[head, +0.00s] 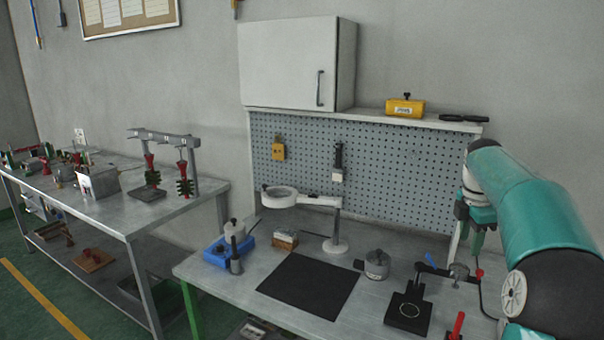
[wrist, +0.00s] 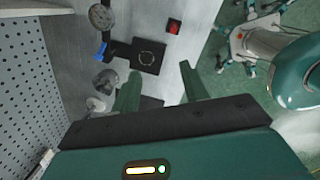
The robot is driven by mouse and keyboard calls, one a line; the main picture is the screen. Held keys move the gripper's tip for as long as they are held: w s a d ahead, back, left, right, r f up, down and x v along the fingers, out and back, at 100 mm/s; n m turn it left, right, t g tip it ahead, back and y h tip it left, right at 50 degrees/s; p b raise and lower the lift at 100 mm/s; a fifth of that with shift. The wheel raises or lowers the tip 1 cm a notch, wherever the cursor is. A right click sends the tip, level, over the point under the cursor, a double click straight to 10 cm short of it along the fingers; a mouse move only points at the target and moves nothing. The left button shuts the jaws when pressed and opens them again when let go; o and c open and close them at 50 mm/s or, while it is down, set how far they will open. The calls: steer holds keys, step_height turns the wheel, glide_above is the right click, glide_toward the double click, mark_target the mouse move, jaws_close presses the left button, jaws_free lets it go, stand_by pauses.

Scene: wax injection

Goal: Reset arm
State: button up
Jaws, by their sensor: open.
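My teal arm reaches in from the right edge of the head view. My gripper (head: 477,240) hangs above the right end of the workbench (head: 230,290), in front of the pegboard. In the wrist view my gripper (wrist: 158,82) has its two green fingers apart, with nothing between them. Below it lie a black plate with a ring mark (wrist: 147,57), a round gauge (wrist: 102,17) and a metal pot (wrist: 106,80). The black plate (head: 409,311) and the metal pot (head: 377,264) also show in the head view.
A black mat (head: 308,286) lies mid-bench. A second bench (head: 110,205) stands left.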

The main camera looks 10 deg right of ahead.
steer(key=s+a+r+m+t, duration=0.15)
steer(key=s+a+m, duration=0.3)
steer(key=a, duration=0.65)
steer(key=s+a+r+m+t, duration=0.1)
steer(key=s+a+r+m, duration=0.3)
steer(key=a, duration=0.7)
steer(key=s+a+f+m+t, duration=0.1)
steer(key=s+a+f+m, duration=0.2)
steer(key=s+a+f, duration=0.2)
steer(key=s+a+f+m+t+y, duration=0.1)
steer(key=s+a+f+m, duration=0.3)
steer(key=s, duration=0.8)
steer(key=shift+s+a+f, duration=0.25)
steer(key=shift+a+f, duration=0.65)
steer(key=shift+a, duration=0.3)
